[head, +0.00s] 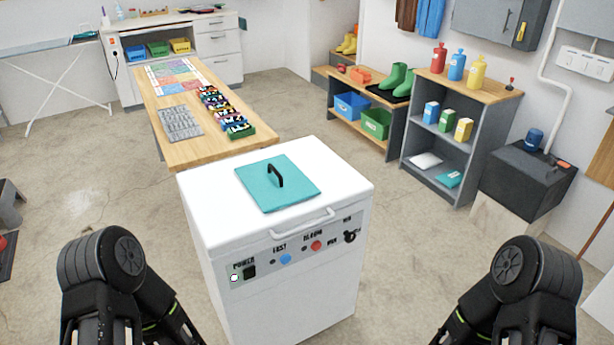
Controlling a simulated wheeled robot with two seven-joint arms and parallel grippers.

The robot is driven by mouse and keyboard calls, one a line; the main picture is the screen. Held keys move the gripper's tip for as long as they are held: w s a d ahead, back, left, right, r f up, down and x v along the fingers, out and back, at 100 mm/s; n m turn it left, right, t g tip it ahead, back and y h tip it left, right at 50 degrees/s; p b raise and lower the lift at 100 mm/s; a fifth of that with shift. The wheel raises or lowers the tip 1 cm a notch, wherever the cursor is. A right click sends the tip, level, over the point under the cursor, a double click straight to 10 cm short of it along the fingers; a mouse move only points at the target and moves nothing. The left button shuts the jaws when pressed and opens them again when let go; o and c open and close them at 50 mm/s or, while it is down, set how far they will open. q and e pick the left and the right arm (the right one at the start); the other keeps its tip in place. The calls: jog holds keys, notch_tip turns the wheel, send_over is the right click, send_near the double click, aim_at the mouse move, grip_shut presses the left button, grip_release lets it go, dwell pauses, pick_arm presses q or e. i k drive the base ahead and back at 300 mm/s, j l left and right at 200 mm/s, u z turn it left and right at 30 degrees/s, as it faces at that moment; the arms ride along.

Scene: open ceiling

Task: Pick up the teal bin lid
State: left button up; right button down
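The teal bin lid (300,192) is a flat square panel with a black arched handle (275,175) standing up near its middle. It lies on the white top of a boxy machine (222,213) in front of me. My two arms show at the lower left and lower right, bent and well apart from the lid. Neither of my grippers shows in the head view. Nothing touches the lid from above.
The machine's front has a white bar handle (304,224) and a panel of buttons (295,252). Behind it is a wooden table (203,150) with several small items. A grey shelf (462,137) and a dark sink-like box (527,178) stand right. Floor is open on both sides.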

aim_at(275, 183)
jog(key=i+l, duration=0.1)
jog(key=l, duration=0.25)
jog(key=i+l, duration=0.1)
jog(key=l, duration=0.25)
jog(key=l+z, duration=0.1)
jog(key=l, duration=0.25)
jog(key=i+l, duration=0.2)
jog(key=l, duration=0.15)
jog(key=i+l+z, duration=0.1)
jog(key=l, duration=0.25)
